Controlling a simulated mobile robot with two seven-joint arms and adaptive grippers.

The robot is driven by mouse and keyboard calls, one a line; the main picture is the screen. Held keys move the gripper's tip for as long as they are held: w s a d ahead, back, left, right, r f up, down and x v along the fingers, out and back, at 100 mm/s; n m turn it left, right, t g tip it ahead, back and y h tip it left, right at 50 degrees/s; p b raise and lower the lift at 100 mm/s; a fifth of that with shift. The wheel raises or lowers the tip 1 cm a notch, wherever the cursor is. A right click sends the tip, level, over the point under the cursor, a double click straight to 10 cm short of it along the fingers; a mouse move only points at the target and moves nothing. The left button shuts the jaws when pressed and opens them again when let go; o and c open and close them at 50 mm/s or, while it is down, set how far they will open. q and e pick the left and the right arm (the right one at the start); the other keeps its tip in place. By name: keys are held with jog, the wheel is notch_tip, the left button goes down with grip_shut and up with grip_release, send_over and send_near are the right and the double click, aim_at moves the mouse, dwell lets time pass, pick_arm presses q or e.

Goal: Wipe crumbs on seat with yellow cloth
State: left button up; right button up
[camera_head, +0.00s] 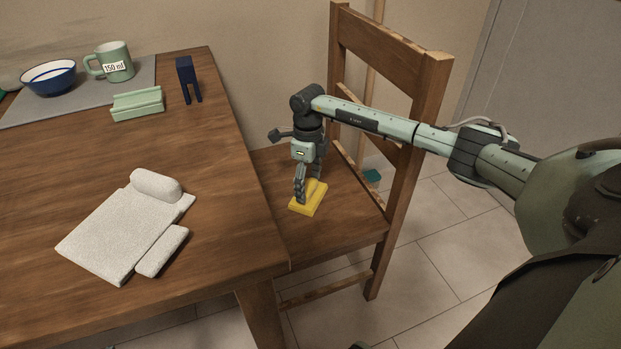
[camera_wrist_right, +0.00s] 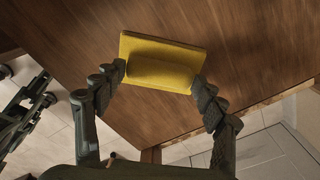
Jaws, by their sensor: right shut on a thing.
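The yellow cloth (camera_head: 309,197) is a small folded pad on the wooden chair seat (camera_head: 345,222). My right gripper (camera_head: 309,190) points down over the seat and is shut on the cloth. In the right wrist view the two fingers of the gripper (camera_wrist_right: 163,85) press on opposite sides of the raised middle of the cloth (camera_wrist_right: 163,58). The cloth lies on or just above the seat; I cannot tell which. I cannot make out any crumbs on the seat.
The wooden table (camera_head: 215,200) stands left of the seat, its edge close to my right gripper. On it are a white towel set (camera_head: 120,230), a green holder (camera_head: 138,104), a dark blue stand (camera_head: 188,78), a mug (camera_head: 116,62) and a bowl (camera_head: 48,78). The chair backrest (camera_head: 390,50) rises behind my right arm.

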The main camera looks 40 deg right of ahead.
jog(key=shift+w+a, duration=0.25)
jog(key=shift+a, duration=0.85)
jog(key=shift+w+a, duration=0.25)
jog(key=shift+a, duration=0.8)
jog(key=shift+w+a, duration=0.25)
jog(key=shift+a, duration=0.85)
jog(key=shift+w+a, duration=0.25)
jog(key=shift+a, duration=0.7)
jog(key=shift+w+a, duration=0.25)
jog(key=shift+a, duration=0.7)
jog(key=shift+d, duration=0.1)
jog(key=shift+s+d+f, duration=0.1)
jog(key=shift+s+d, duration=0.1)
jog(key=shift+d, duration=0.5)
jog(key=shift+s+d, duration=0.15)
jog(key=shift+d, duration=0.55)
jog(key=shift+s+d+f, duration=0.1)
jog(key=shift+s+d, duration=0.1)
jog(key=shift+d, duration=0.5)
jog(key=shift+s+d+r, duration=0.1)
jog(key=shift+s+d, duration=0.15)
jog(key=shift+d, duration=0.85)
jog(key=shift+s+d+r, duration=0.1)
jog(key=shift+s+d, duration=0.2)
jog(key=shift+d, duration=0.85)
jog(key=shift+s+d+r, duration=0.1)
jog(key=shift+s+d, duration=0.15)
jog(key=shift+d, duration=0.85)
jog(key=shift+r, duration=0.1)
